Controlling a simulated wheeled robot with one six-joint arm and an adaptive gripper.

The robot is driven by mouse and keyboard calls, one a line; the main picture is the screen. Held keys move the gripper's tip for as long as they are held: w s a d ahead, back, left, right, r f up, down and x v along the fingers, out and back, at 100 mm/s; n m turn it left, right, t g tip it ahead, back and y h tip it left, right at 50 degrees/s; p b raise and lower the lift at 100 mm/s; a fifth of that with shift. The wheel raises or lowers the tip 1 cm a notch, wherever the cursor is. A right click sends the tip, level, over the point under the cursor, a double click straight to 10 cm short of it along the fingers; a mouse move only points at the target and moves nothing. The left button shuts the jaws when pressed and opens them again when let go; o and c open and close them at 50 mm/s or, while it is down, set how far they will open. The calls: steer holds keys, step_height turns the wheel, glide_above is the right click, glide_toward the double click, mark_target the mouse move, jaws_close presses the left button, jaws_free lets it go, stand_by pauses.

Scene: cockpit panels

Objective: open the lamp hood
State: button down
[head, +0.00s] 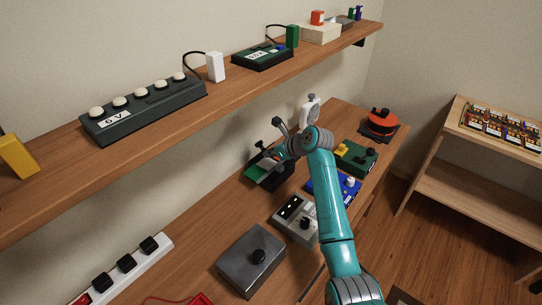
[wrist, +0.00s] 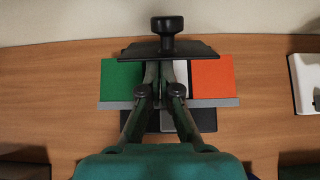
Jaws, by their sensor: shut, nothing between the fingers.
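The lamp box shows in the wrist view with a green panel (wrist: 121,76), a white strip and an orange panel (wrist: 213,77) exposed. Its black hood (wrist: 195,49), with a round black knob (wrist: 167,26), stands at the far edge of the panels. My gripper (wrist: 166,70) is shut and empty. Its fingertips are over the middle of the panels, at the hood's near edge; I cannot tell whether they touch it. In the head view the green panel (head: 261,170) shows beside my gripper (head: 276,159), and my wrist partly hides the box.
A grey box with a black knob (head: 251,260), a grey switch box (head: 295,217), a blue box (head: 345,190) and a green box (head: 356,157) stand on the bench nearby. The shelf (head: 215,101) runs above along the wall. A white object (wrist: 305,83) stands right of the lamp box.

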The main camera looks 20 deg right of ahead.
mark_target(264, 149)
steer(key=w+r+g+h, duration=0.1)
steer(key=w+a+r+g+h, duration=0.1)
steer(key=g, duration=0.1)
steer(key=shift+a, duration=0.2)
steer(key=shift+w+a+r, duration=0.2)
steer(key=shift+w+a, duration=0.05)
steer(key=shift+w, duration=0.05)
steer(key=shift+r, duration=0.15)
stand_by(0.5)
steer(key=shift+r, duration=0.7)
